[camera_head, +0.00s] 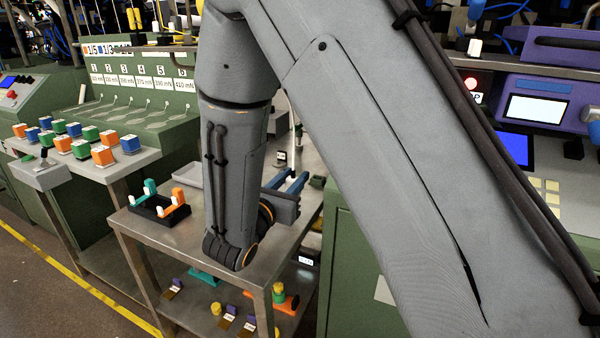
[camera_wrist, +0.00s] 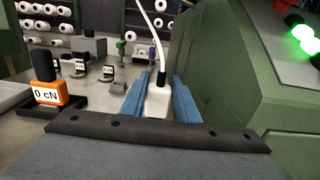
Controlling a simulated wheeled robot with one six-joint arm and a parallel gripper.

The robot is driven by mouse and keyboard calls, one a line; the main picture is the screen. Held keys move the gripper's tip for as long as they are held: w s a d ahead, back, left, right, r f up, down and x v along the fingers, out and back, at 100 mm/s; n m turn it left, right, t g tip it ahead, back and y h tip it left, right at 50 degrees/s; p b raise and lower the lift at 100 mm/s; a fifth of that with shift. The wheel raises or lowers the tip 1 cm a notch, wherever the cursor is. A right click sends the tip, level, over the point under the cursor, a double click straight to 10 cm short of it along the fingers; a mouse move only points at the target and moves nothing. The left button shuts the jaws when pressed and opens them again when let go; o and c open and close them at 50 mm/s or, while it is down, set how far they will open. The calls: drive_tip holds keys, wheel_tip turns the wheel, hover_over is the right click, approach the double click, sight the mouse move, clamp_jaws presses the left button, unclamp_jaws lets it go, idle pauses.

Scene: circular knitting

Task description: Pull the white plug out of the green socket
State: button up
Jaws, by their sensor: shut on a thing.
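My gripper (camera_wrist: 160,86) shows in the wrist view as two blue fingers on either side of a white plug (camera_wrist: 158,103). The fingers are shut on the plug. A black collar sits on top of the plug, and a white cable (camera_wrist: 152,27) runs up from it. In the head view the blue fingers of my gripper (camera_head: 288,183) reach over the metal table, partly behind my arm. I cannot make out the green socket; the plug's lower end is hidden, so I cannot tell whether it is seated.
An orange block marked "0 cN" (camera_wrist: 47,94) stands in a black tray left of my gripper. A green machine housing (camera_wrist: 225,75) rises close on the right. Small labelled stands (camera_wrist: 108,73) stand beyond. A black rack (camera_head: 160,209) with teal and orange pieces sits on the table (camera_head: 215,238).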

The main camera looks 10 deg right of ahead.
sight(292, 179)
drive_tip(key=shift+s+a+r, duration=0.1)
drive_tip(key=shift+s+a, duration=0.05)
drive_tip(key=shift+s, duration=0.05)
drive_tip(key=shift+s+r+p, duration=0.15)
drive_tip(key=shift+r+p, duration=0.25)
drive_tip(key=shift+r, duration=0.1)
drive_tip(key=shift+r+p, duration=0.75)
drive_tip(key=shift+r, duration=0.2)
drive_tip(key=shift+r+p, duration=1.1)
drive_tip(key=shift+r, duration=0.4)
drive_tip(key=shift+r+p, duration=1.1)
drive_tip(key=shift+r, duration=0.4)
